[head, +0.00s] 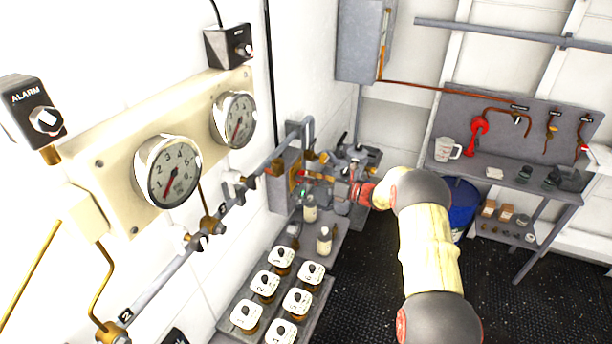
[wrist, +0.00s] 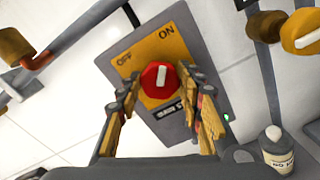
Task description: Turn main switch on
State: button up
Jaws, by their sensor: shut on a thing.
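The main switch is a grey box with a yellow plate (wrist: 148,62) marked OFF and ON. Its round red knob (wrist: 153,88) has a white bar. In the wrist view the bar runs nearly upright, roughly in line with the word ON. My gripper (wrist: 158,90) has one worn yellow finger on each side of the knob and is shut on it. Exact finger contact is hard to see. In the head view the switch box (head: 281,190) is on the left wall, and my gripper (head: 318,176) reaches it from the right, covering much of its front.
A small green light (wrist: 226,117) shows near the box's lower edge. A pipe with valves runs along the wall beside two gauges (head: 173,172). A workbench (head: 545,190) and blue drum (head: 461,205) are at right.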

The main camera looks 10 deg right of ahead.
jog(key=shift+m, duration=0.6)
jog(key=o, duration=1.2)
jog(key=shift+c, duration=0.2)
jog(key=v, duration=1.2)
jog(key=shift+w, duration=0.1)
